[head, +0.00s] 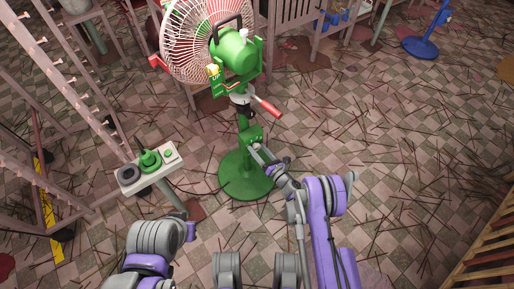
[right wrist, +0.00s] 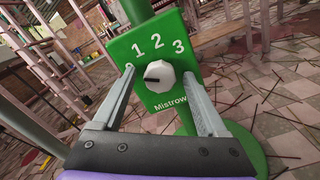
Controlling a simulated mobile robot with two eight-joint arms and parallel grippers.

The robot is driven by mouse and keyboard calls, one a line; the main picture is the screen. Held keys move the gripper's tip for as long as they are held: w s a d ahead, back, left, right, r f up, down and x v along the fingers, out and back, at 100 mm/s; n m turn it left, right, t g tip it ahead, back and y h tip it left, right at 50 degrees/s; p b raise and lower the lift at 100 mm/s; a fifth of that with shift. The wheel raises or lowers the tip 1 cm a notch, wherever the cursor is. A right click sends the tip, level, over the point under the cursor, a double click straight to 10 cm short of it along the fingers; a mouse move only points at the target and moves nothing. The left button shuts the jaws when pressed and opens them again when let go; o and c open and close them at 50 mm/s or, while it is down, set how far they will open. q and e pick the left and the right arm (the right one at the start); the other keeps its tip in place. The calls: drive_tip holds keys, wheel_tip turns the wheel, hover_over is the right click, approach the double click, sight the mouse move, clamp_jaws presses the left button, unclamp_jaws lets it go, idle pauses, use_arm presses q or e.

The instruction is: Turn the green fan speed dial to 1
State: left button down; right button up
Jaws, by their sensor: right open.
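The green fan (head: 236,55) stands upright on a round green base (head: 236,183). A green control box (head: 249,134) is on its pole. In the right wrist view the box (right wrist: 150,103) carries a white round dial (right wrist: 165,72) with the numbers 1, 2 and 3 above it. The dial's dark pointer mark points left, below the 1. My right gripper (head: 259,150) is at the box. In the right wrist view its open fingers (right wrist: 158,74) stand on either side of the dial, with gaps visible. My left arm is folded at the bottom; its gripper is not visible.
A white panel (head: 128,181) with green and dark round parts stands on a post left of the fan. A ladder-like wooden rack (head: 85,110) is at left. Thin sticks litter the tiled floor (head: 375,150). A blue stand (head: 420,47) is far right.

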drive_tip(key=shift+c, duration=0.2)
clamp_jaws()
idle(0.3)
drive_tip(key=m, duration=0.3)
drive_tip(key=shift+m, duration=0.3)
drive_tip(key=shift+r+m, duration=0.1)
drive_tip(key=shift+m, duration=1.9)
